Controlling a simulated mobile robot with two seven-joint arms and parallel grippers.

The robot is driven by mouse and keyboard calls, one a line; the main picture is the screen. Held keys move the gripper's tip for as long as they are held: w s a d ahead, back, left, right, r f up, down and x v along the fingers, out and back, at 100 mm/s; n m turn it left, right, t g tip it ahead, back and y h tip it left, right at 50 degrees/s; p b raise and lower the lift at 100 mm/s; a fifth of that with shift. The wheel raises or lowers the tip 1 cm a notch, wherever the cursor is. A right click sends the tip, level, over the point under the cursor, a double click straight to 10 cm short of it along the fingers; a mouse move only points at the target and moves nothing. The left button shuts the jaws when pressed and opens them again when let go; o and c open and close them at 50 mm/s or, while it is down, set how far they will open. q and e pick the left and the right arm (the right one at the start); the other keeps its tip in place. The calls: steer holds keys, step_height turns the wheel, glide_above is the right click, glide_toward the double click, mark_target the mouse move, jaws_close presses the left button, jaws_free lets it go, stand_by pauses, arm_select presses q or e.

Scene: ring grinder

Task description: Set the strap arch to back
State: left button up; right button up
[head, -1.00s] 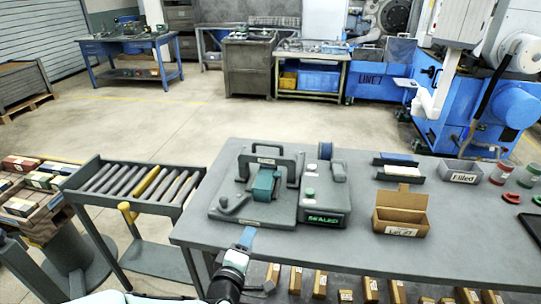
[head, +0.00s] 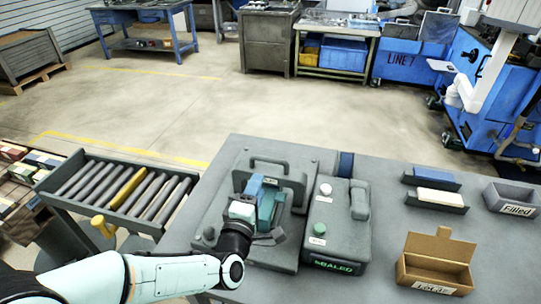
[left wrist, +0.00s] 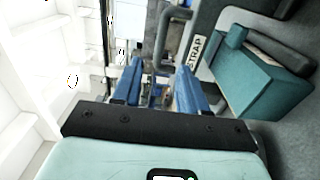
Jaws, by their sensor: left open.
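The strap arch (head: 297,185) is a dark grey frame standing on the grey plate of the bench machine, around a teal block (head: 278,208). My left gripper (head: 257,187) is over the plate in front of the arch, hiding part of it. In the left wrist view its two blue fingers (left wrist: 160,76) are apart, with nothing seen held. There a grey bar with a STRAP label (left wrist: 196,53) lies just beyond the right finger, and the teal block (left wrist: 262,84) is to the right. I cannot tell whether the fingers touch the arch. My right gripper is not in view.
A grey control box (head: 334,222) with a green SEALED display stands right of the plate. Further right are an open cardboard box (head: 436,262), a small rack (head: 435,200) and a Filled bin (head: 514,205). A roller conveyor (head: 110,190) is at the left.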

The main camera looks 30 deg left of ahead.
mark_target(268, 162)
arm_select(q)
steer(key=p+x, duration=0.2)
steer(key=x, duration=0.9)
steer(key=shift+w, duration=0.35)
steer(key=shift+c, duration=0.3)
jaws_close()
